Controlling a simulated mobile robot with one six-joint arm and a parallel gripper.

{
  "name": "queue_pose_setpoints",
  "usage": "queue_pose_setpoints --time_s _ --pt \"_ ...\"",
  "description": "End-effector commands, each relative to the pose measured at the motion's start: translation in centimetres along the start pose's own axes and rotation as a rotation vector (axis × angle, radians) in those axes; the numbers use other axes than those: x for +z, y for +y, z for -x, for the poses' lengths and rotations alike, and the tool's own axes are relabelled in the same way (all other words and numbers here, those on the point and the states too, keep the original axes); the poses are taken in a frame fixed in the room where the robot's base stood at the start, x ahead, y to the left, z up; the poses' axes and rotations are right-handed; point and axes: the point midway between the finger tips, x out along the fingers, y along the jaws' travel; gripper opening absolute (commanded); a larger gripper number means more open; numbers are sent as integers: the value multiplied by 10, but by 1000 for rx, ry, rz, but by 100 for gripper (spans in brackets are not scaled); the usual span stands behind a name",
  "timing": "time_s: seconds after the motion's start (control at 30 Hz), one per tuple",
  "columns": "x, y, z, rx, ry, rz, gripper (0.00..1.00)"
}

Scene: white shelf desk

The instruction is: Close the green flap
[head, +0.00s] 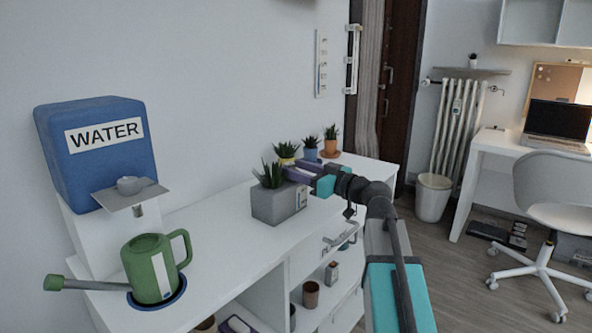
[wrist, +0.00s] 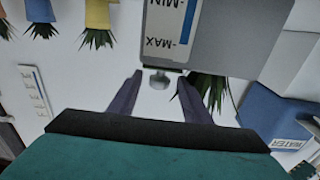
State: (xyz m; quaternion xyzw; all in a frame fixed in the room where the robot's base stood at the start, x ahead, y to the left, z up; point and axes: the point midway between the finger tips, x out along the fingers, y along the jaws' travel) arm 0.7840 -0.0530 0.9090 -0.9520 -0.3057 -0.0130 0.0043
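A grey planter (head: 279,203) with a spiky plant stands on the white shelf desk. In the wrist view the planter (wrist: 215,42) appears upside down, with its MIN/MAX gauge facing me. A small pale green piece (wrist: 159,80), which looks like the flap, sticks out past the planter's rim. It appears raised rather than flat. My gripper (head: 297,172) is beside the planter's top in the head view. In the wrist view my gripper (wrist: 158,84) has its purple fingers apart, with the pale green piece seen between them. Contact cannot be told. In the head view the flap cannot be made out.
Several small potted plants (head: 310,150) stand behind my gripper. A blue water tank (head: 90,160) and a green watering can (head: 150,270) are at the left. Clear desk top (head: 215,235) lies between the can and the planter.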

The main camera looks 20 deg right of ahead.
Motion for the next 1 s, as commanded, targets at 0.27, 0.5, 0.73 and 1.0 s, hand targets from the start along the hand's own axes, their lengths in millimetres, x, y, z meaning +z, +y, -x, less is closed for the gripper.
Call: queue_pose_setpoints --time_s 0.27,0.5,0.73,1.0 --pt "0 0 2 0 -1 0 44" --pt "0 0 18 1 -1 1 44" --pt "0 -1 50 3 0 0 44" --pt "0 -1 89 3 -1 0 44"
